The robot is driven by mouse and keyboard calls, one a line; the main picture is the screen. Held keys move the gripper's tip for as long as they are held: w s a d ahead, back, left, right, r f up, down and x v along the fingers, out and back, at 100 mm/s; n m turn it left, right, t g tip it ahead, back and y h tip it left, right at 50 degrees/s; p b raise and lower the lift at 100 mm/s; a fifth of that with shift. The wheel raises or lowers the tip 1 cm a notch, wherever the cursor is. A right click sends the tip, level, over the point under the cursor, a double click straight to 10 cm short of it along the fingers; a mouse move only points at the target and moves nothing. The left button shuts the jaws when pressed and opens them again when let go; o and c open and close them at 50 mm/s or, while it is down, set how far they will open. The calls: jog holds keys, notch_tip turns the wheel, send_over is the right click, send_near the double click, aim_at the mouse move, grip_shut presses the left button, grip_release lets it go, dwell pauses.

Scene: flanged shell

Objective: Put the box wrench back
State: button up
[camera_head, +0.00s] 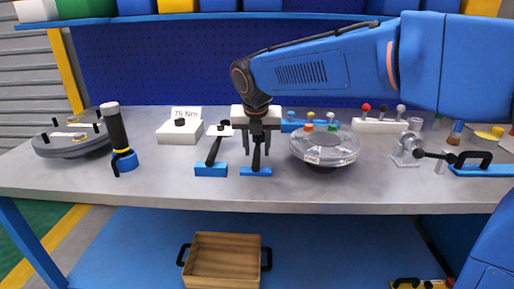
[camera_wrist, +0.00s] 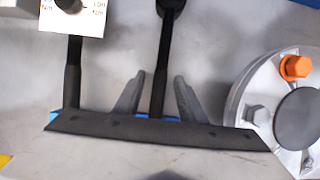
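The box wrench (camera_wrist: 164,65) appears to be the black tool with a ring-like end, seen between my fingers in the wrist view. In the head view its black shaft (camera_head: 256,159) rises from a small blue holder (camera_head: 257,172) on the bench, beneath my arm. My gripper (camera_head: 262,151) is open, with one finger on each side of the shaft. In the wrist view my gripper (camera_wrist: 158,78) shows gaps between both fingers and the shaft. The wrench's lower end is hidden behind the dark gripper edge in the wrist view.
The round flanged shell (camera_head: 325,148) is close on the right. A white "75 Nm" box (camera_head: 180,132) and a black-handled tool (camera_head: 117,130) stand farther left.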

jog(key=shift+r, duration=0.1)
jog(key=v, duration=1.2)
